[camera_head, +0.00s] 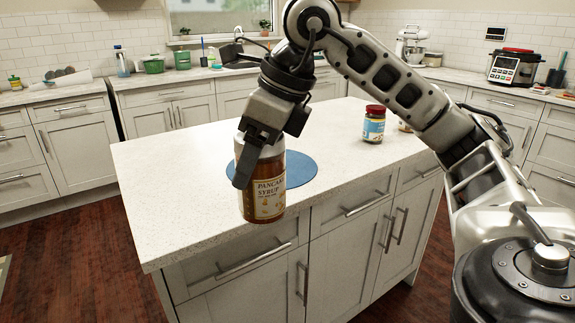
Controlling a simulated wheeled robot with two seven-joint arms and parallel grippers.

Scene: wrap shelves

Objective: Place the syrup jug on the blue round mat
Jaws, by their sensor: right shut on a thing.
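The syrup jug (267,193) is a brown jar with a pale upper part and a cream label reading "PANCAKE SYRUP". My right gripper (258,150) is shut on its upper part and holds it upright. The blue round mat (300,170) lies flat on the white island counter. The jug and gripper cover the mat's left part in the picture. The jug's base shows in front of the mat, by the counter's near edge; I cannot tell its exact height. My left gripper is not in view.
A red-lidded jar (374,126) stands on the island (190,180) right of the mat, with another small item partly behind my right arm. The island's left part is clear. Back counters hold a stand mixer (411,45) and a cooker (515,67).

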